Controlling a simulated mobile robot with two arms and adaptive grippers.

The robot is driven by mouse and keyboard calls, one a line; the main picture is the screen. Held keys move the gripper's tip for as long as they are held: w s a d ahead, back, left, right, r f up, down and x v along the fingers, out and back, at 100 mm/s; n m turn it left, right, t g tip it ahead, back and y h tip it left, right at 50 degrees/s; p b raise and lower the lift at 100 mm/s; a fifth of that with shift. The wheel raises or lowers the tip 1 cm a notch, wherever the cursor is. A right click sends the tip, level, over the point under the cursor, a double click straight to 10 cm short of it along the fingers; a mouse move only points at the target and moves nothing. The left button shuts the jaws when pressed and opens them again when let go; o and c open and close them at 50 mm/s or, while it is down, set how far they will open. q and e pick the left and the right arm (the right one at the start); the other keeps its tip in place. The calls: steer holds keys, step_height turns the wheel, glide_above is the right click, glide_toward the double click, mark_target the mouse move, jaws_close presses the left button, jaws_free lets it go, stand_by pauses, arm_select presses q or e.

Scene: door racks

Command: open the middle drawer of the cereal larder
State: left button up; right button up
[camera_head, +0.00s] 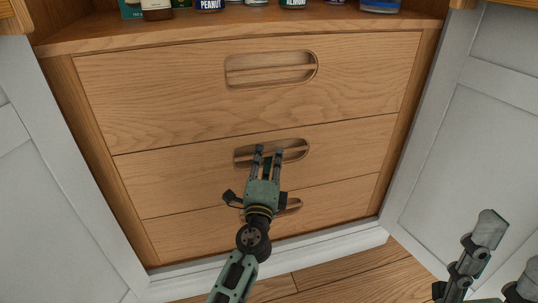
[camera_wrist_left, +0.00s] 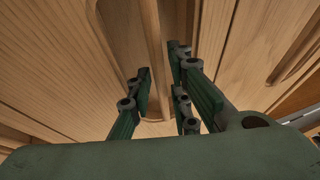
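The cereal larder has a stack of three wooden drawers with recessed oval handle slots. The middle drawer (camera_head: 190,178) is flush with the others, and its slot (camera_head: 297,149) has a bar across it. My left gripper (camera_head: 268,151) is in front of this slot with its fingertips over it. In the left wrist view its fingers (camera_wrist_left: 160,82) are apart, with a wooden strip (camera_wrist_left: 153,45) visible beyond the gap. I cannot tell whether they touch it. My right gripper (camera_head: 470,262) is partly in view at the lower right, away from the drawers.
The top drawer (camera_head: 150,95) and bottom drawer (camera_head: 185,233) look shut. My left gripper partly hides the bottom slot. Jars and bottles (camera_head: 293,3) stand on the shelf above. White panelled doors (camera_head: 45,200) (camera_head: 480,130) flank the drawers. The wooden floor (camera_head: 370,278) in front is clear.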

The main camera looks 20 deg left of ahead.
arm_select(q)
steer(key=shift+x, duration=1)
steer(key=shift+c, duration=0.4)
jaws_close()
steer(key=shift+f, duration=0.1)
